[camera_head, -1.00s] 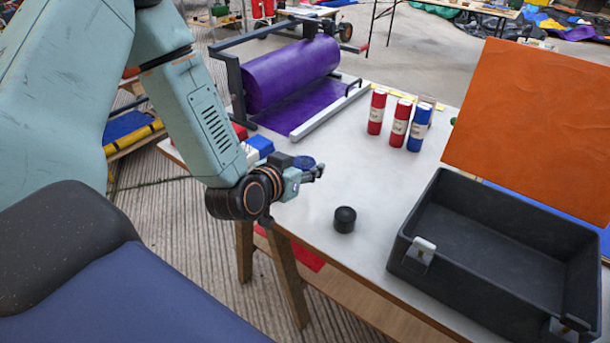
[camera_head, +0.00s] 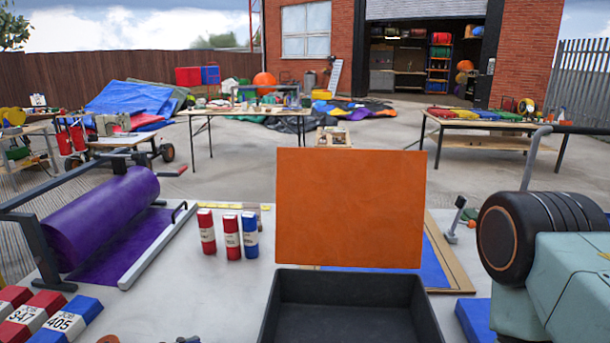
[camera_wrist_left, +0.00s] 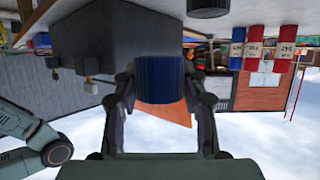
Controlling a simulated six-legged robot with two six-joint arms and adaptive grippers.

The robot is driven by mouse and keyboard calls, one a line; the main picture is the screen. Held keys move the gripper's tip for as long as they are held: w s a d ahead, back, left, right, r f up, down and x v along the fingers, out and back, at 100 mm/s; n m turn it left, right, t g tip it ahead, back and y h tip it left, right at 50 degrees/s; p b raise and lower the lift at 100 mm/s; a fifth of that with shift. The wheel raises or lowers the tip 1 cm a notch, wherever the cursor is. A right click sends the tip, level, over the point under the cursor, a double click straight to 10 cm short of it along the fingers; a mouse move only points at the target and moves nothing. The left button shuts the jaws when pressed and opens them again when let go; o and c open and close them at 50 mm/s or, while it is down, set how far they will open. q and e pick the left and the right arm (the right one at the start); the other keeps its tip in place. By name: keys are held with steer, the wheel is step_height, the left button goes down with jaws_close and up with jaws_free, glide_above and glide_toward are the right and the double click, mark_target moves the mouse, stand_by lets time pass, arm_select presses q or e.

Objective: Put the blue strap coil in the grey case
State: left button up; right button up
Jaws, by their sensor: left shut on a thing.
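The blue strap coil (camera_wrist_left: 159,78) is a short ribbed blue cylinder in the left wrist view. My left gripper (camera_wrist_left: 160,92) is shut on it, one finger on each side. In the head view only a small dark part of the left gripper (camera_head: 188,340) shows at the bottom edge, and the coil is hidden. The grey case (camera_head: 345,290) is open at the bottom centre of the head view, its visible interior bare. The case (camera_wrist_left: 95,40) also shows in the left wrist view, with the coil apart from it. My right gripper is out of view.
An orange panel (camera_head: 350,210) stands upright behind the case. Red and blue bottles (camera_head: 231,238) stand left of it. A purple roll (camera_head: 100,215) on a frame is at the left, with numbered blocks (camera_head: 42,317) in front. A black cylinder (camera_wrist_left: 207,8) shows in the wrist view.

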arm_select(q)
steer(key=shift+s+d+r+m+g+h, duration=0.1)
steer(key=shift+s+d+m+g+h, duration=0.1)
steer(key=shift+s+m+g+h, duration=0.2)
steer(key=shift+s+d+r+m+g+h, duration=0.1)
steer(key=shift+s+d+m+g+h, duration=0.15)
steer(key=shift+s+m, duration=0.2)
steer(key=r, duration=0.1)
steer(key=r+m, duration=0.1)
steer(key=shift+s+a+r+g+h, duration=0.15)
steer(key=shift+a+r+g+h, duration=0.1)
steer(key=shift+r+g+h, duration=0.1)
